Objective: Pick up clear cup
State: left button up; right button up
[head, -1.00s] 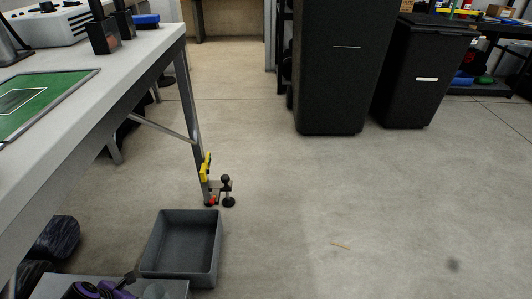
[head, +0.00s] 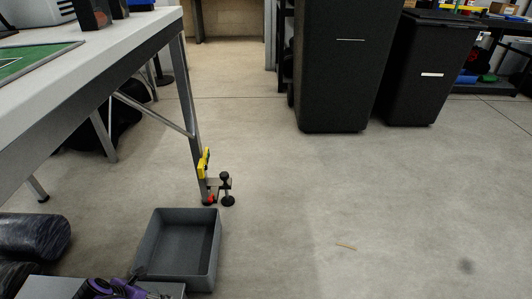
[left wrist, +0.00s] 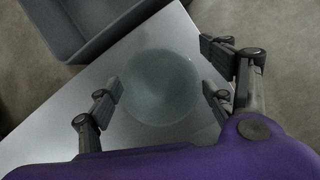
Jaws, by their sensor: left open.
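The clear cup (left wrist: 162,86) shows in the left wrist view as a round, see-through shape on a light grey surface (left wrist: 62,120). My left gripper (left wrist: 160,92) is open, with its fingers on either side of the cup. I cannot tell whether the fingers touch it. In the head view my purple left gripper (head: 138,284) is low at the left, over the grey surface, and I cannot make out the cup there. My right gripper is not in view.
A grey open bin (head: 185,250) stands just beyond the grey surface and looks empty. A white workbench (head: 110,50) with a clamp (head: 225,185) at its leg is at the left. Black bins (head: 345,65) stand at the back. The floor on the right is mostly clear.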

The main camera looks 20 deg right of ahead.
pick_arm(q)
jog(key=c, duration=1.3)
jog(key=shift+o, duration=0.2)
jog(key=shift+r, duration=0.15)
